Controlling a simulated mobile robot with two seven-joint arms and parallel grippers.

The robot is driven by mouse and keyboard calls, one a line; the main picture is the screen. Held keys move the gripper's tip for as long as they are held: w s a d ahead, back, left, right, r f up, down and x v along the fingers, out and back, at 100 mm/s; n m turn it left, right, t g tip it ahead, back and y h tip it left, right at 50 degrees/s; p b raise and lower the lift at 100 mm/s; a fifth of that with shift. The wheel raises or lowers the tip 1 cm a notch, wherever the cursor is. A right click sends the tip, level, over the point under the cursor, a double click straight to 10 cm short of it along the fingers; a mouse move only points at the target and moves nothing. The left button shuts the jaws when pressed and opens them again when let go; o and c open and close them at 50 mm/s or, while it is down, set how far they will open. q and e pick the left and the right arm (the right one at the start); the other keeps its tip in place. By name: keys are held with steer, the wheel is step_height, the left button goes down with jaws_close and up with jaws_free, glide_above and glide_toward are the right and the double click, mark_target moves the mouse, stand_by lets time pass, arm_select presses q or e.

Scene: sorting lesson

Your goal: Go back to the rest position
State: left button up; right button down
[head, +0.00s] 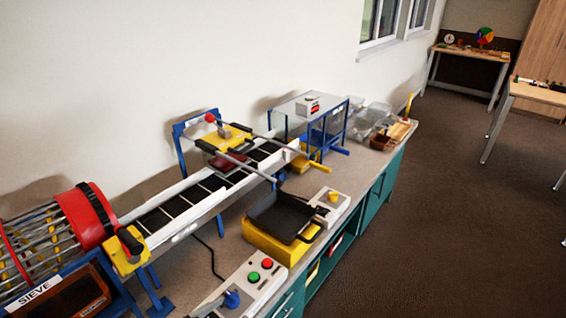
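Neither of my grippers shows in the head view, and no arm of mine comes into the picture. The task names no object. A long workbench (345,178) with teal cabinets runs along the wall. A conveyor (190,205) with a black slatted belt and white sides stands on it. A yellow carriage with a red knob (228,140) sits over the belt, with a dark red block (222,163) beneath it.
A red-ended sieve drum (85,215) stands at the near left. A black tray (280,217), a button box (262,272) and a blue-framed stand (310,115) occupy the bench. Clear bins (370,115) stand farther back. Brown floor (440,220) is open at right, before other tables (540,93).

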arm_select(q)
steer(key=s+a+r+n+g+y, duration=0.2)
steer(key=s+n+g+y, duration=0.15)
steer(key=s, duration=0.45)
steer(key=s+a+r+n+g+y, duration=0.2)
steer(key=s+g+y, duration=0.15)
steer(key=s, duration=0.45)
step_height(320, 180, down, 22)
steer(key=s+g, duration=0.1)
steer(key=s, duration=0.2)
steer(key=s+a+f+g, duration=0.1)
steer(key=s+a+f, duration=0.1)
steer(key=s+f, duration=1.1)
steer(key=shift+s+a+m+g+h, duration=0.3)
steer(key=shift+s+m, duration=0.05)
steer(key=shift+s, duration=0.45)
